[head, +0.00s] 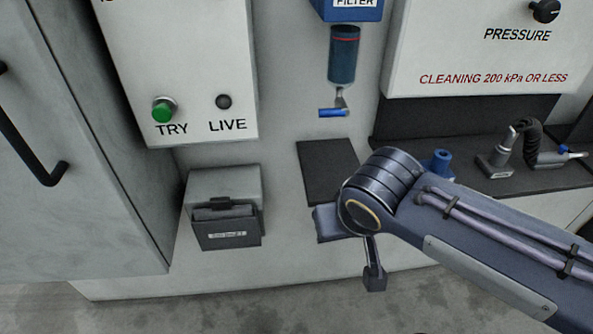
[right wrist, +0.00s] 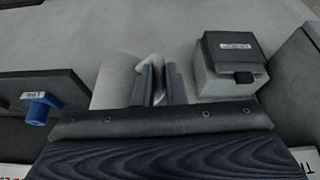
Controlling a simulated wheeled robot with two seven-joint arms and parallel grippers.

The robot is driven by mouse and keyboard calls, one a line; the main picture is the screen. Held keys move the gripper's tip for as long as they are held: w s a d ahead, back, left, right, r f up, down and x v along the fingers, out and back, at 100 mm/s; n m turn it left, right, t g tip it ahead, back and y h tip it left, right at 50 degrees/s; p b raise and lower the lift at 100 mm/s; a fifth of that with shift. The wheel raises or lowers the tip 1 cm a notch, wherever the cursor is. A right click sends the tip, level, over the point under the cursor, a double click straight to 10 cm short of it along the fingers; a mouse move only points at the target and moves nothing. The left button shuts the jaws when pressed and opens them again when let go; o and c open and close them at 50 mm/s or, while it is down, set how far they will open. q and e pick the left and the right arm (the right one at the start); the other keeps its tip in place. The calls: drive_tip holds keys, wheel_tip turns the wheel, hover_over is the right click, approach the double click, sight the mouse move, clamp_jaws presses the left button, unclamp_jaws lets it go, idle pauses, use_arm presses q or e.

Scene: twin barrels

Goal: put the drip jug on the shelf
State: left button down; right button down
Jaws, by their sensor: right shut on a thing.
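The drip jug (right wrist: 112,82) is a pale grey, round vessel in the right wrist view. My right gripper (right wrist: 159,82) is shut on its handle side, with the jug to the left of the fingers. In the head view my right arm comes in from the right and hides the jug; a dark finger (head: 374,275) shows below the wrist. A dark shelf (head: 480,185) runs along the wall at the right, with its near part behind my arm. It also shows at the left of the right wrist view (right wrist: 65,85). My left gripper is out of view.
A blue cup-like piece (head: 437,163) and a hose fitting (head: 497,155) stand on the dark shelf. A filter bowl (head: 343,58) with a blue tap hangs above a dark plate (head: 325,165). A grey flap box (head: 226,215) is on the wall at left, near a cabinet (head: 75,150).

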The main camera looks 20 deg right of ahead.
drive_tip(key=w+d, duration=0.1)
drive_tip(key=w, duration=0.5)
drive_tip(key=w+d+p, duration=0.1)
drive_tip(key=w, duration=1.1)
drive_tip(key=shift+d+f, duration=0.1)
drive_tip(key=shift+d, duration=0.3)
drive_tip(key=shift+s+f, duration=0.1)
drive_tip(key=shift+f, duration=0.15)
drive_tip(key=shift+f, duration=0.25)
drive_tip(key=c, duration=1.5)
unclamp_jaws()
drive_tip(key=shift+r, duration=0.1)
